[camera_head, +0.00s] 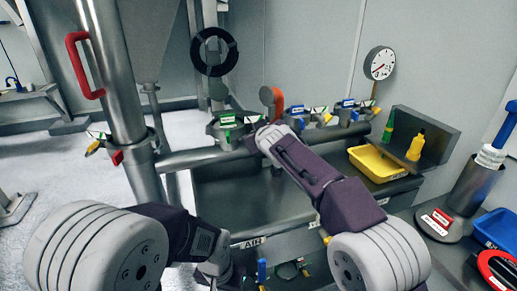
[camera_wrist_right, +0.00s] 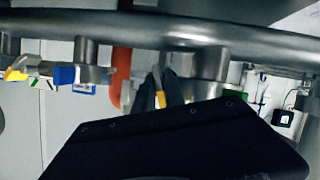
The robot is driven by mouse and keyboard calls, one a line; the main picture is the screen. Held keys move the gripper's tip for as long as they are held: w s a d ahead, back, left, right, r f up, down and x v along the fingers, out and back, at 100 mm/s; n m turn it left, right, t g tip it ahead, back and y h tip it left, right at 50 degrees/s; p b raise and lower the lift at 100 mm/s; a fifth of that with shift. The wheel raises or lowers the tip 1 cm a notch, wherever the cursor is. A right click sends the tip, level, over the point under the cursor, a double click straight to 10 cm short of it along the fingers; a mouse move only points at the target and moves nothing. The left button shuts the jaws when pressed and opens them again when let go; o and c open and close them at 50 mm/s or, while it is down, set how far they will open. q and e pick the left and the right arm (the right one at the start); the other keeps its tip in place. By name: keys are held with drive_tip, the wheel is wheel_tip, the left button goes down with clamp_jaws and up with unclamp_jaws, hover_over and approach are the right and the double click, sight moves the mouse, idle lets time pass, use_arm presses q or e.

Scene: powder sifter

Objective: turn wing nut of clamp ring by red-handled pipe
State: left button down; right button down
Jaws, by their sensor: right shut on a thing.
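A large steel pipe (camera_head: 124,106) with a red handle (camera_head: 82,66) stands at the left in the head view. A clamp fitting low on it has a yellow-tipped wing nut (camera_head: 93,148) and a red tag. My right gripper (camera_head: 259,129) reaches to the horizontal pipe, beside a green-labelled clamp ring (camera_head: 226,130) and close to a smaller orange-red handle (camera_head: 278,102). In the right wrist view its dark fingers (camera_wrist_right: 160,90) are shut on a small wing nut, mostly hidden, with yellow (camera_wrist_right: 178,98) showing beside them. My left gripper (camera_head: 222,272) is low in front; its jaws cannot be made out.
Several clamps with blue labels (camera_head: 346,103) line the pipe to the right. A yellow tray (camera_head: 377,163), a yellow bottle (camera_head: 415,146) and a blue bin (camera_head: 496,229) stand on the right. A round gauge (camera_head: 380,63) is at the back.

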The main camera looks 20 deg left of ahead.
drive_tip(key=shift+n+t+h+b, duration=0.6)
drive_tip(key=shift+n+t+b, duration=0.2)
drive_tip(key=shift+n+b, duration=0.8)
drive_tip(key=c, duration=1.5)
unclamp_jaws()
drive_tip(key=shift+c, duration=0.2)
drive_tip(key=shift+s, duration=0.15)
drive_tip(key=b+v, duration=0.3)
drive_tip(key=v, duration=0.5)
drive_tip(key=shift+s+r, duration=0.2)
drive_tip(key=shift+s, duration=0.15)
